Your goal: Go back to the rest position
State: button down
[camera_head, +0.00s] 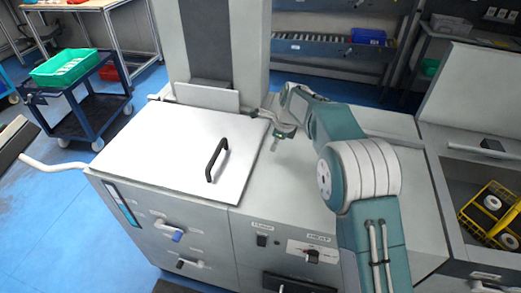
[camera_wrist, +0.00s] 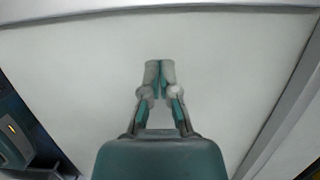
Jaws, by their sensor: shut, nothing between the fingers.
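My gripper (camera_wrist: 160,64) is shut and empty in the wrist view, its two fingertips together in front of a plain pale surface. In the head view my gripper (camera_head: 275,145) hangs over the right part of the grey cabinet top (camera_head: 290,178), just right of the white lid. Its fingertips are small there, and I cannot tell their exact height above the top. My teal and white arm reaches up from the lower right and bends left.
The white lid (camera_head: 165,150) with a black handle (camera_head: 216,160) lies closed at left. A grey column (camera_head: 225,45) stands behind it. At right, an open bay holds a yellow crate (camera_head: 490,210). A blue cart (camera_head: 85,115) carries a green bin (camera_head: 66,67) at far left.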

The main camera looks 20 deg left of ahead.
jog(key=v, duration=0.8)
jog(key=shift+w+d, duration=0.15)
jog(key=shift+d, duration=0.05)
jog(key=s+d+r+n+t, duration=0.1)
jog(key=s+d+r+n, duration=0.15)
jog(key=d+r, duration=0.4)
jog(key=s+d+r+n+t, duration=0.1)
jog(key=s+d+r+n, duration=0.15)
jog(key=d, duration=0.65)
jog(key=s+d+r+n+t, duration=0.1)
jog(key=s+d+r+n, duration=0.1)
jog(key=s+d+r, duration=0.4)
jog(key=s+d+f+n+t+h, duration=0.1)
jog(key=s+d+n, duration=0.3)
jog(key=s+d, duration=0.4)
jog(key=s+d+f+n+t+h, duration=0.1)
jog(key=s+d+f+n, duration=0.3)
jog(key=s+d, duration=0.5)
jog(key=shift+s+f+n+t+h, duration=0.4)
jog(key=shift+s+t, duration=0.1)
jog(key=shift+s, duration=0.15)
